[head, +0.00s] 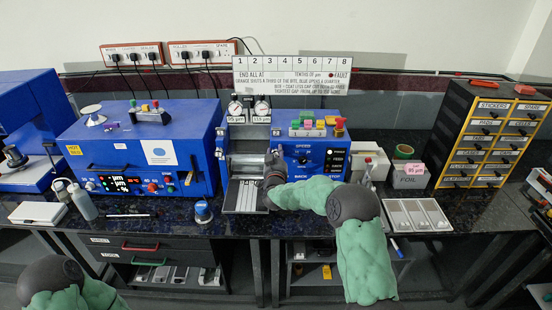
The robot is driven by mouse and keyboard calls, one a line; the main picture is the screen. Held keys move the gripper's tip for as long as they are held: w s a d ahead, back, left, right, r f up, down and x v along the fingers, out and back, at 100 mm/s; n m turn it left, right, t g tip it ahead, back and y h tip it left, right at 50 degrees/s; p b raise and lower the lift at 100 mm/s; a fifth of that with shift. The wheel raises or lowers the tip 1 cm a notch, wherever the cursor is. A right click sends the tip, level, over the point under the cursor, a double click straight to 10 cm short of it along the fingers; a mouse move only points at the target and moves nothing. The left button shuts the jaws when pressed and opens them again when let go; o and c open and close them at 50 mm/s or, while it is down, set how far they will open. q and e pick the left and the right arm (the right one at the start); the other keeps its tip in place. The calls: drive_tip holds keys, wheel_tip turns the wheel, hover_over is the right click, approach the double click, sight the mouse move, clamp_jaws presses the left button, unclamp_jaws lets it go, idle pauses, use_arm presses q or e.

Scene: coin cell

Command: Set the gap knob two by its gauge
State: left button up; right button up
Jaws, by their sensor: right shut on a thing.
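The blue roller machine (318,140) stands in the middle of the bench. Two round dial gauges sit on its top left, a left gauge (236,108) and a right gauge (262,108), each with a small value label below. The needles are too small to read. My right gripper (274,160) is shut at the machine's front, just right of the silver roller opening and below the right gauge. The gripper hides what it holds, which appears to be gap knob two. My left arm shows only at the bottom left, and its gripper is out of view.
A white scale board (292,70) with numbers stands behind the machine. A blue coater (145,150) is at the left, with bottles and a blue-topped knob (203,211) in front. White trays (418,216) and a drawer cabinet (495,135) are at the right.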

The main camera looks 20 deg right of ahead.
drive_tip(key=m+b, duration=0.1)
drive_tip(key=b, duration=0.1)
drive_tip(key=f+m+b, duration=0.1)
drive_tip(key=m, duration=0.1)
drive_tip(key=shift+s+a+f+b, duration=0.1)
drive_tip(key=shift+a+f+b, duration=0.1)
drive_tip(key=shift+f+b, duration=0.15)
drive_tip(key=shift+a+r+m+b, duration=0.1)
drive_tip(key=shift+r+m+b, duration=0.1)
drive_tip(key=shift+m+b, duration=1.85)
drive_tip(key=shift+m, duration=0.25)
drive_tip(key=o, duration=1.1)
drive_tip(key=shift+o, duration=0.2)
drive_tip(key=shift+r, duration=0.45)
drive_tip(key=v, duration=1.1)
drive_tip(key=shift+s, duration=0.35)
